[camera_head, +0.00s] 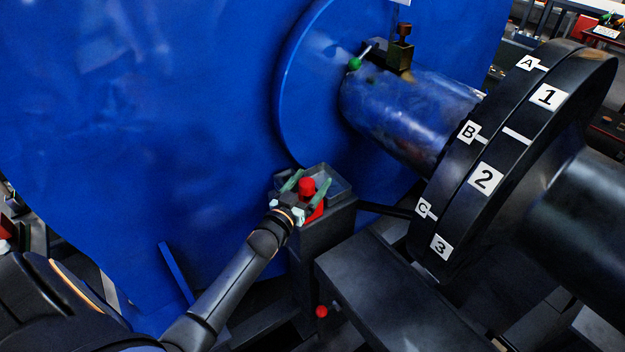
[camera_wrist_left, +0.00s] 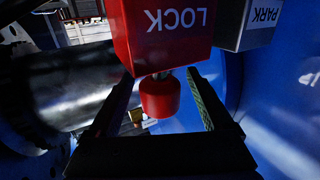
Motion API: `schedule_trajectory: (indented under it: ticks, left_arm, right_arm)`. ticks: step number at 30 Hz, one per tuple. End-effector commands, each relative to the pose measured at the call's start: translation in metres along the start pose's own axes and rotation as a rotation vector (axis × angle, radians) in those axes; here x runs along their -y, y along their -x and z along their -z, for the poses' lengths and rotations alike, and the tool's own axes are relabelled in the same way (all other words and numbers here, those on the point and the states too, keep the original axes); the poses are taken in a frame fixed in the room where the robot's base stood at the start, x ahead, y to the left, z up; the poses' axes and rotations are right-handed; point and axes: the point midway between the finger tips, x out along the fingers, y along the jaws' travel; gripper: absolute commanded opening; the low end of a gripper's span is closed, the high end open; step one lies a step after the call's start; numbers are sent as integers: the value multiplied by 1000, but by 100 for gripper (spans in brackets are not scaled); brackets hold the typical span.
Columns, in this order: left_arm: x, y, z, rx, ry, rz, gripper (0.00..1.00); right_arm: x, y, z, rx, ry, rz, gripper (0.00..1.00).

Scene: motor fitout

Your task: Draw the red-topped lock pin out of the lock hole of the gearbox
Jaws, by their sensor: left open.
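The red-topped lock pin (camera_head: 307,186) stands at a dark grey post beside the large blue housing. In the left wrist view its red cylindrical top (camera_wrist_left: 160,97) shows below a red block marked LOCK (camera_wrist_left: 165,35), upside down in the picture. A short grey shank shows between top and block, so the pin sits in the block. My left gripper (camera_head: 315,178) is open, with one finger on each side of the red top. In the left wrist view, gaps show between the fingers (camera_wrist_left: 160,105) and the top. My right gripper is not in view.
A grey block marked PARK (camera_wrist_left: 262,20) stands beside the LOCK block. The dark grey post (camera_head: 325,228) is close to the blue housing (camera_head: 180,120). A black coupling marked with letters and numbers (camera_head: 510,150) and a blue shaft (camera_head: 410,110) lie to the right.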

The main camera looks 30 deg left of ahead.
Motion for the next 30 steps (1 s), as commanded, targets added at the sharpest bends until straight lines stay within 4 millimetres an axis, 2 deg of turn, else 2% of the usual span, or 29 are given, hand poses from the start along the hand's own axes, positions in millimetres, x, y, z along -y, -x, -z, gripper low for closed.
schedule_trajectory:
  ticks: [6,14,30]
  left_arm:
    - [0,-13,0,0,-1,0,84]
    - [0,-13,0,0,-1,0,84]
    - [0,-13,0,0,-1,0,24]
  right_arm:
    - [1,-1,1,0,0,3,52]
    - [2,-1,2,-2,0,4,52]
    - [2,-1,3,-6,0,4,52]
